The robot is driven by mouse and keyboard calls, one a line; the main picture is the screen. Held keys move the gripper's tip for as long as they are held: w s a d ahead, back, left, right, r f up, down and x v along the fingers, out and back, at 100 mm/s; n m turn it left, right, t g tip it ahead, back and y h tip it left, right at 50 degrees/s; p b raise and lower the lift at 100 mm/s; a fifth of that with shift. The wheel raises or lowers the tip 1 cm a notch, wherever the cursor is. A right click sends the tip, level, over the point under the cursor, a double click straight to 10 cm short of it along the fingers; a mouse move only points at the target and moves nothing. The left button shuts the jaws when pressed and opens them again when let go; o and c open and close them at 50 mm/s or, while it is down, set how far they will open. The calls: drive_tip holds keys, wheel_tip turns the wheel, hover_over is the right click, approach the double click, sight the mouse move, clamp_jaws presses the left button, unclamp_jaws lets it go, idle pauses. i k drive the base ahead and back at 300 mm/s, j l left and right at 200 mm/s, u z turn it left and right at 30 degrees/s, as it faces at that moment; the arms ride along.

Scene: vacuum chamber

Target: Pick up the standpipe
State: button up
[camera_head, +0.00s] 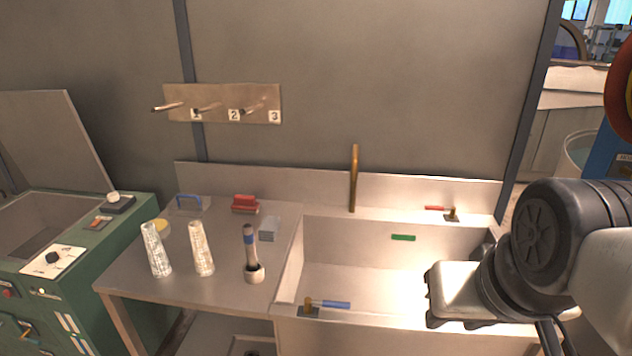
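Two things could be the standpipe, and I cannot tell which it is. One is a brass-coloured upright pipe (353,180) at the back edge of the sink (285,290). The other is a shorter grey tube with a blue band (250,242), standing upright in a pale round base (254,274) on the bench left of the sink. My gripper (440,297) is at the right, over the sink's front right part, well apart from both. Its fingers do not show clearly, so I cannot tell whether it is open or shut. Nothing is visibly held.
Two white textured cones (202,250) stand on the bench (225,290). A green block (403,238) is in the sink. A numbered peg rack (222,104) hangs behind.

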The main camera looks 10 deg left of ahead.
sight(248, 234)
drive_tip(key=i+j, duration=0.15)
drive_tip(key=j, duration=0.2)
drive_tip(key=i+j, duration=0.1)
drive_tip(key=j, duration=0.25)
drive_tip(key=i+j, duration=0.15)
drive_tip(key=j, duration=0.2)
drive_tip(key=i+j, duration=0.1)
drive_tip(key=j, duration=0.25)
drive_tip(key=i+j, duration=0.15)
drive_tip(key=j, duration=0.25)
drive_tip(key=i+j, duration=0.1)
drive_tip(key=j, duration=0.25)
drive_tip(key=i+z, duration=0.05)
